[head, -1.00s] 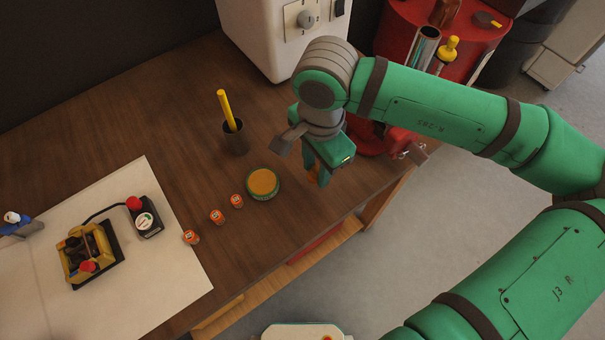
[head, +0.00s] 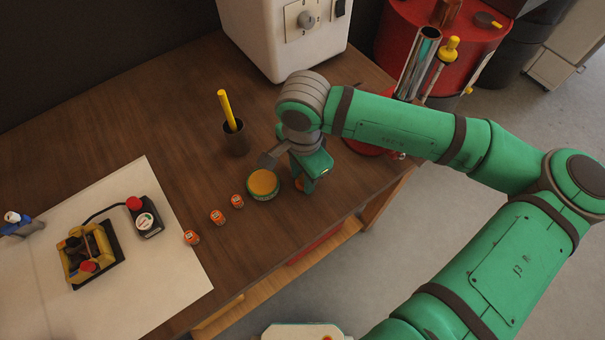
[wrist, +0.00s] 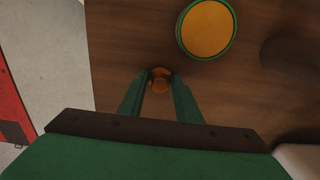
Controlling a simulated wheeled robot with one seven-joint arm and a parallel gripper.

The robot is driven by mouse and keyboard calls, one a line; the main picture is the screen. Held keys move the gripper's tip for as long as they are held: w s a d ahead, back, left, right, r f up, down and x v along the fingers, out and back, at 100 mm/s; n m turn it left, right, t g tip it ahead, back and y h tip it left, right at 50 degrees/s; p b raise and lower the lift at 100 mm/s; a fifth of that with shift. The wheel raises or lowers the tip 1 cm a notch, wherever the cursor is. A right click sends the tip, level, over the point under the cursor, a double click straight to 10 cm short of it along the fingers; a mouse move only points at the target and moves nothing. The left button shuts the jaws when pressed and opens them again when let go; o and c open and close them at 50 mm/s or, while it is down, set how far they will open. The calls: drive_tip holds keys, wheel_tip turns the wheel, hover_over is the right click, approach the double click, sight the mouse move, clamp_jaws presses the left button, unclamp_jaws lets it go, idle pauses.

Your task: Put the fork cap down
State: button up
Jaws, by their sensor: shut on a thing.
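My gripper (head: 302,187) points down over the wooden bench, just right of the round green tin with an orange top (head: 262,184). In the wrist view my gripper (wrist: 159,84) is shut on the small round orange-brown fork cap (wrist: 160,79), held between its fingertips. In the head view only a bit of the fork cap (head: 299,184) shows beside the fingers. The tin also shows in the wrist view (wrist: 207,28), apart from the fingers. The cap looks at or close above the bench top; I cannot tell whether it touches.
Several small orange jars (head: 217,217) line up left of the tin. A dark cup (head: 235,140) holds a yellow stick. A white machine (head: 285,35) stands behind, and a red stand with tubes (head: 370,146) is to the right. Bare bench lies near the front edge.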

drive_tip(key=o, duration=1.2)
drive_tip(key=shift+w+f, duration=0.1)
drive_tip(key=shift+a, duration=0.1)
drive_tip(key=shift+r, duration=0.45)
drive_tip(key=r, duration=1.1)
drive_tip(key=shift+s+r, duration=0.2)
